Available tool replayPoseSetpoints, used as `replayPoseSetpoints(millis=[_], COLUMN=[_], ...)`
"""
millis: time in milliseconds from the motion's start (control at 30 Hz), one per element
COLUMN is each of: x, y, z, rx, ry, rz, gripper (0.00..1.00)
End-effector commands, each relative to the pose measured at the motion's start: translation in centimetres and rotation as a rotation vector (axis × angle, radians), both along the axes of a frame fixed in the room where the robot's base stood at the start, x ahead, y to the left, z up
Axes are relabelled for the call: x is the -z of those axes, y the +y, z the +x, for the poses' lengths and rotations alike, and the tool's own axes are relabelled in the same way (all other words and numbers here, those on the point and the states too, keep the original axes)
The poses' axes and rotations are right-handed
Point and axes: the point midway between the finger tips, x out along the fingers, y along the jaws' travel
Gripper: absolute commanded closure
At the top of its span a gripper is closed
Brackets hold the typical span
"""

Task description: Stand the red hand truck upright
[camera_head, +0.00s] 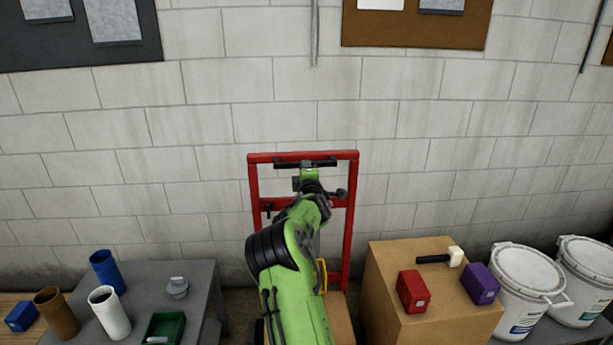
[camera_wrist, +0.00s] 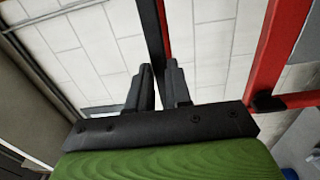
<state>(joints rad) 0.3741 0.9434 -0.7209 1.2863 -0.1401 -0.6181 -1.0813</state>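The red hand truck (camera_head: 351,215) stands near the block wall in the middle of the head view. Its side rails look close to vertical; its exact tilt cannot be told. My arm hides much of its middle and lower part. My gripper (camera_head: 305,164) is at its top bar. In the wrist view, my gripper's two dark fingers (camera_wrist: 160,72) sit close together with a black and red bar of the hand truck (camera_wrist: 158,25) between them. They look shut on it, though the contact itself is partly hidden. Another red rail (camera_wrist: 277,50) shows at the right there.
A cardboard box (camera_head: 425,305) carrying a red box, a purple box and a mallet stands close at right, beside white buckets (camera_head: 527,280). A grey table (camera_head: 200,285) with cups and a green tray stands at left. The wall (camera_head: 200,130) is close behind.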

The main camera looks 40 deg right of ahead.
Motion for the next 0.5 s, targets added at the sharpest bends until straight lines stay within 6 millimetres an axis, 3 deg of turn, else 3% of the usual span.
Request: replayPoseSetpoints(millis=[33,233,267,300,400,500], x=[1.08,1.15,1.16,1.15,0.99,0.81], y=[-0.03,-0.02,-0.02,-0.01,-0.02,-0.02], z=[-0.11,-0.09,-0.09,-0.08,-0.07,-0.07], rx=[0.004,0.004,0.004,0.004,0.003,0.003], ry=[0.018,0.021,0.021,0.02,0.017,0.015], rz=[0.017,0.019,0.019,0.02,0.017,0.014], gripper=[1.0,1.0,0.78,0.72,0.57,0.55])
